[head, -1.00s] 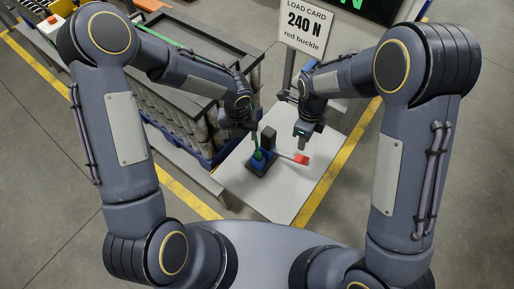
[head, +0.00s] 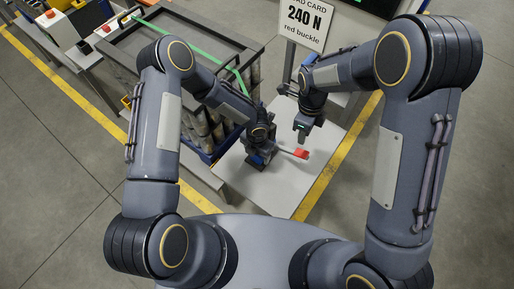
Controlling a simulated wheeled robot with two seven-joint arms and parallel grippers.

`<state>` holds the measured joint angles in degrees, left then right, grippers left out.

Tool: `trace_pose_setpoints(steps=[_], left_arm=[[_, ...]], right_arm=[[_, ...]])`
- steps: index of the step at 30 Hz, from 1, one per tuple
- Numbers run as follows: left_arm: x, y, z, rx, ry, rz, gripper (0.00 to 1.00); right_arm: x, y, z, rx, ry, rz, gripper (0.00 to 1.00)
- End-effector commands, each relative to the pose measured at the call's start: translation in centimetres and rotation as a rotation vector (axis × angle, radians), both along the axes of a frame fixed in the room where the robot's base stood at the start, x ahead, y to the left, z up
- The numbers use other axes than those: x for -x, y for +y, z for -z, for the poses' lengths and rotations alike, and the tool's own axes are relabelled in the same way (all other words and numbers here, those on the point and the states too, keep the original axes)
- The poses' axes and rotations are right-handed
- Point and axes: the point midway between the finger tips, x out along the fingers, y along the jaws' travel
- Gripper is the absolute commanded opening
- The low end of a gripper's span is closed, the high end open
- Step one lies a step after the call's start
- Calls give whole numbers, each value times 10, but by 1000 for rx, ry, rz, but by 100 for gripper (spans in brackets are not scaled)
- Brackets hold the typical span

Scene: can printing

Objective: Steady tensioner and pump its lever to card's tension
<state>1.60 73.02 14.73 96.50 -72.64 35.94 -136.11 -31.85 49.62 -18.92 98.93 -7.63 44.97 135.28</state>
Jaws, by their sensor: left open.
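The tensioner (head: 257,160), with a dark base and a blue part, stands on a pale tabletop (head: 285,190). Its lever (head: 288,151) sticks out to the right and ends in a red grip (head: 301,154). My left gripper (head: 262,146) is open at the tensioner and hides much of its upper part. I cannot tell whether it touches. My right gripper (head: 302,138) points down just above the red grip, apparently empty; its finger opening is too small to tell. The load card (head: 305,19) behind reads 240 N, red buckle.
A dark-framed crate (head: 190,50) with rows of cans and a green strap (head: 225,67) stands behind and left of the table. A yellow floor line (head: 340,155) runs along the right. The table's front and right are clear.

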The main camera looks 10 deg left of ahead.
Motion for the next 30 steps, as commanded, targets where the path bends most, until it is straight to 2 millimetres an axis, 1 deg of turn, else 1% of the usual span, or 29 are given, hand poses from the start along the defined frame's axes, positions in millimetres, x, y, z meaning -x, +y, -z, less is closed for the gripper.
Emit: trace_pose_setpoints(steps=[3, 9, 10, 25, 30], left_arm=[[0, 0, 4, 0, -1, 0, 67], [0, 0, 4, 0, -1, 0, 67], [0, 0, 4, -1, 0, 0, 66], [0, 0, 4, -1, 0, 0, 0], [0, 0, 4, -1, 0, 0, 0]], right_arm=[[0, 0, 0, 0, 0, 0, 36], [0, 0, 0, 0, 0, 0, 36], [0, 0, 0, 0, 0, 0, 36], [0, 0, 0, 0, 0, 0, 36], [0, 0, 0, 0, 0, 0, 36]])
